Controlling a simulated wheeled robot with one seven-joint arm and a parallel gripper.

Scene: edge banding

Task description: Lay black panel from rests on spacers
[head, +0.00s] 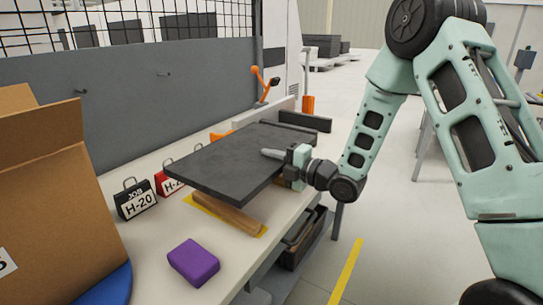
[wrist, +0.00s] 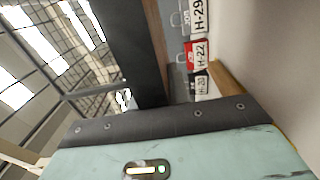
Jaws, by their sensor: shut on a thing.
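The black panel (head: 222,155) lies roughly flat over the bench in the head view. My gripper (head: 283,158) is shut on its right edge. In the wrist view the panel (wrist: 137,50) runs up from the dark finger at the gripper (wrist: 150,118). A wooden spacer (head: 232,215) lies on a yellow-marked patch (head: 190,197) below the panel's near end, partly hidden by it. I cannot tell whether panel and spacer touch. A wooden strip, likely this spacer, shows in the wrist view (wrist: 228,78). Any other spacer is hidden under the panel.
A purple block (head: 194,262) lies in front. A cardboard box (head: 50,195) fills the left. A black bar (head: 305,121) and an orange clamp-like thing (head: 264,85) are behind.

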